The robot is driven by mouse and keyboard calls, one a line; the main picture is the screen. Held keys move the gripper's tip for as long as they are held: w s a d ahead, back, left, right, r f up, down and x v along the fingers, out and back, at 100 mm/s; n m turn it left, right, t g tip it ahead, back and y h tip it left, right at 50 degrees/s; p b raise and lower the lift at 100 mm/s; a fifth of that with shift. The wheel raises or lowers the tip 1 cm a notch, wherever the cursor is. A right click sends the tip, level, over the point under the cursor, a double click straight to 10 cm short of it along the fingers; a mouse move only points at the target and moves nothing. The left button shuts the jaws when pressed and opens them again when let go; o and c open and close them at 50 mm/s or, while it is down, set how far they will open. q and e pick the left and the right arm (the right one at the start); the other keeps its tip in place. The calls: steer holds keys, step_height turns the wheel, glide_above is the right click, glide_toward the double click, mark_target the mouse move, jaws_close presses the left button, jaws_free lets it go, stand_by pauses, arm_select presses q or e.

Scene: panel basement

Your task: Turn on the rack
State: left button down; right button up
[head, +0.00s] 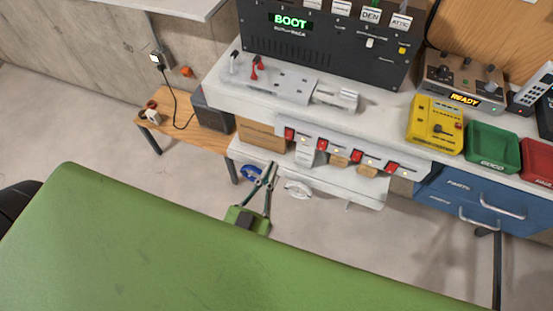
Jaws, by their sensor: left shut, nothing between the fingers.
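The rack (325,50) is a dark upright panel at the top of the head view, standing on the white bench. Its green display reads BOOT. Labelled tags (370,15) line its upper part, and a white switch (370,43) and a yellow button (402,50) are on its right side. The rack's top edge is cut off. My left gripper (266,175) is shut and empty, in front of and below the bench edge, well apart from the rack. Its fingers overlap the lower white shelf in the picture. My right gripper is not in view.
Red switches (322,144) line the bench front. A grey plate with red levers (278,82) lies before the rack. A yellow box (435,125), green tray (492,148) and READY device (462,85) stand right. A wooden side table (190,133) is left.

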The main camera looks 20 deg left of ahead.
arm_select(q)
steer(key=shift+s+r, duration=0.25)
steer(key=shift+s, duration=0.95)
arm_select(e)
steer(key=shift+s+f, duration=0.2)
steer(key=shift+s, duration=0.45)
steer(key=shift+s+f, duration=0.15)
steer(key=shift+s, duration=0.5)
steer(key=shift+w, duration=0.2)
